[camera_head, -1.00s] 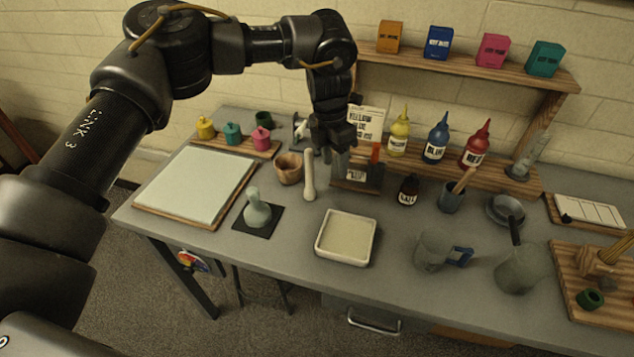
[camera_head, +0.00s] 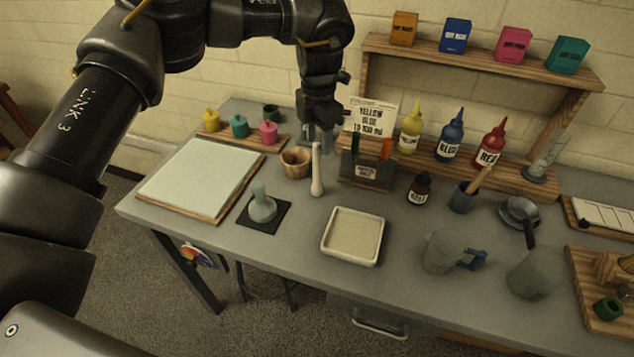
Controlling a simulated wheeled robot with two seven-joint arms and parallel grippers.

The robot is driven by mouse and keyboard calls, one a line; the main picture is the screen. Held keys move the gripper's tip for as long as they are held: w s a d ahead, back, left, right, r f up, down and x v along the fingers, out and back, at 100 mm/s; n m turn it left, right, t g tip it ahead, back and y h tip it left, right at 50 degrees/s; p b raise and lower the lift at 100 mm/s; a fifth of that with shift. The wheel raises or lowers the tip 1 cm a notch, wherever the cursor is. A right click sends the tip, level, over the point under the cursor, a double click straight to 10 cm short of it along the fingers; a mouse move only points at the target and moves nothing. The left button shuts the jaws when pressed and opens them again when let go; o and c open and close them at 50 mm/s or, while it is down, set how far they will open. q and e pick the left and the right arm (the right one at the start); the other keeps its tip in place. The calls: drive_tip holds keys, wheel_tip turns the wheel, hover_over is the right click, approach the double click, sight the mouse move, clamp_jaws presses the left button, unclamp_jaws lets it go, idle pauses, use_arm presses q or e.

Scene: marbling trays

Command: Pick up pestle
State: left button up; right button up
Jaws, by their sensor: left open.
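The pestle (camera_head: 317,172) is a pale, slender rod with a thicker lower end. It stands upright on the grey table, just right of a small wooden bowl (camera_head: 296,164). My left gripper (camera_head: 319,138) is open, pointing down, with its fingertips at the pestle's top end in the picture. I cannot tell whether the fingers are around the top or behind it, or whether they touch it. My right gripper is not in view.
A dark holder (camera_head: 367,173) stands close on the pestle's right. A grey-green glass muller (camera_head: 262,207) on a black mat and a white tray (camera_head: 381,246) are nearer the front. Dye bottles (camera_head: 450,135) stand behind to the right. Table between pestle and tray is clear.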

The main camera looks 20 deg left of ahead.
sight(316, 144)
use_arm(q)
drive_tip(key=shift+f+p, duration=0.3)
drive_tip(key=shift+f, duration=0.05)
drive_tip(key=f, duration=0.1)
drive_tip(key=f+p, duration=0.1)
drive_tip(key=f, duration=0.1)
drive_tip(key=shift+a+f, duration=0.25)
drive_tip(key=shift+f, duration=0.05)
drive_tip(key=shift+w+f, duration=0.1)
drive_tip(key=shift+f, duration=0.35)
drive_tip(key=shift+d, duration=0.1)
drive_tip(key=shift+c, duration=0.3)
clamp_jaws()
